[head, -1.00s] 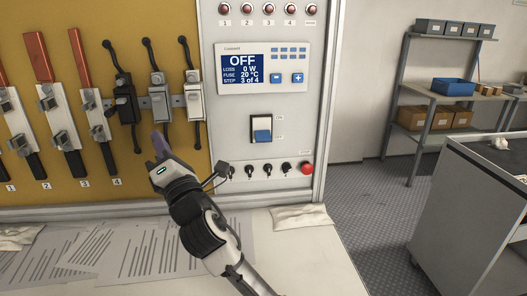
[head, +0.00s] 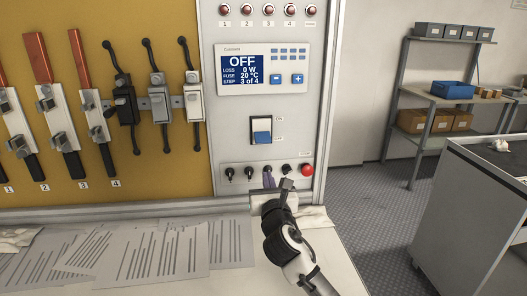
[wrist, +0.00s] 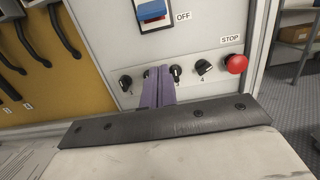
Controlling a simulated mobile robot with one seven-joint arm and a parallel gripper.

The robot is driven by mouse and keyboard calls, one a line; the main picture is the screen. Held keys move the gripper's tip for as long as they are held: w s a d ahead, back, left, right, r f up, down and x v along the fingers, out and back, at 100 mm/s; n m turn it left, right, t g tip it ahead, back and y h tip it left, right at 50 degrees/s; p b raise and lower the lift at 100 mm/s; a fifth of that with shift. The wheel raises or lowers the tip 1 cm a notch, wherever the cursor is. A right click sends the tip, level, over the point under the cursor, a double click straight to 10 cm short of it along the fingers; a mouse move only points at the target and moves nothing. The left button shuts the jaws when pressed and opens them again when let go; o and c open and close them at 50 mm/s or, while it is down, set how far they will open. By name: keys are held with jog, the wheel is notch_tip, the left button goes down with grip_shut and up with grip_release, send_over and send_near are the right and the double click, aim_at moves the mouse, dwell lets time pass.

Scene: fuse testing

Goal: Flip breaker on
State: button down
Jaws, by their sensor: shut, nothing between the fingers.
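The breaker (head: 262,130) is a rocker switch with a blue lower part in a dark frame, on the grey panel below the display. Its blue part sits low, by the lower label; the wrist view shows the breaker (wrist: 152,12) at the top edge with OFF beside it. The display (head: 242,66) reads OFF, 0 W, 20 °C, step 3 of 4. My gripper (head: 268,179) has purple fingers, shut and empty, below the breaker in front of the row of black knobs. In the wrist view the fingertips (wrist: 158,72) overlap the middle knobs; contact cannot be told.
A red STOP button (head: 307,169) is right of the fingers, with a black knob (head: 286,169) between. Fuses and holders fill the yellow board (head: 80,185) at left. Papers (head: 190,250) lie on the bench below. The panel around the breaker is clear.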

aim_at(263, 138)
jog(key=shift+w, duration=0.1)
jog(key=w+p, duration=0.1)
jog(key=w, duration=0.2)
jog(key=w+a+r+p, duration=0.1)
jog(key=w, duration=0.2)
jog(key=w+p, duration=0.1)
jog(key=w, duration=0.2)
jog(key=shift+w+a+r+p, duration=0.15)
jog(key=shift+w+a+p, duration=0.2)
jog(key=shift+a, duration=0.05)
jog(key=r, duration=0.1)
jog(key=s+r+p, duration=0.1)
jog(key=r+p, duration=0.1)
jog(key=shift+s+d+r, duration=0.15)
jog(key=shift+s+d, duration=0.05)
jog(key=shift+s, duration=0.15)
